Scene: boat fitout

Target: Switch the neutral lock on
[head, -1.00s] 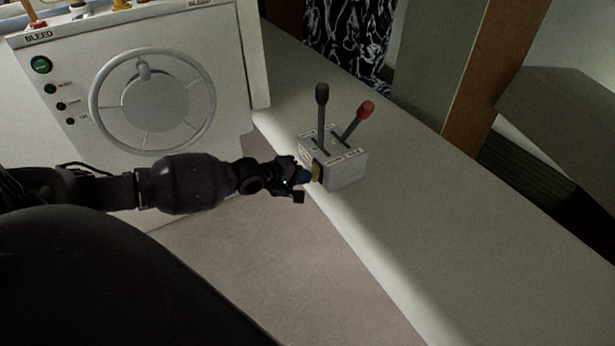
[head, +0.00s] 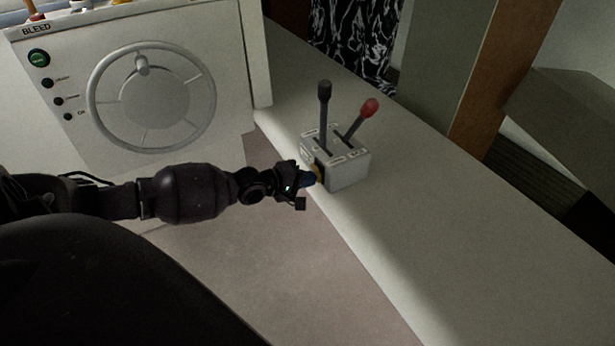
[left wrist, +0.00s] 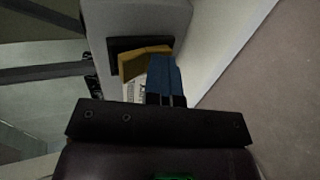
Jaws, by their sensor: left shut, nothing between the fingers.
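The grey control box (head: 348,172) with a black-knobbed lever (head: 325,92) and a red-knobbed lever (head: 370,107) stands on the white ledge. On its side facing my arm is a yellow rocker or tab, the likely neutral lock, in a dark recess; it shows best in the left wrist view (left wrist: 140,63). My left gripper (head: 310,179) is shut and empty, its blue fingertips at this side of the box. In the left wrist view the fingertips (left wrist: 164,75) overlap the yellow part's right end; I cannot tell whether they touch. My right gripper is not in view.
A white panel with a large wheel (head: 151,99) and several buttons stands at the left. The white ledge (head: 440,235) is clear in front of the box. A brown post (head: 487,85) rises behind it.

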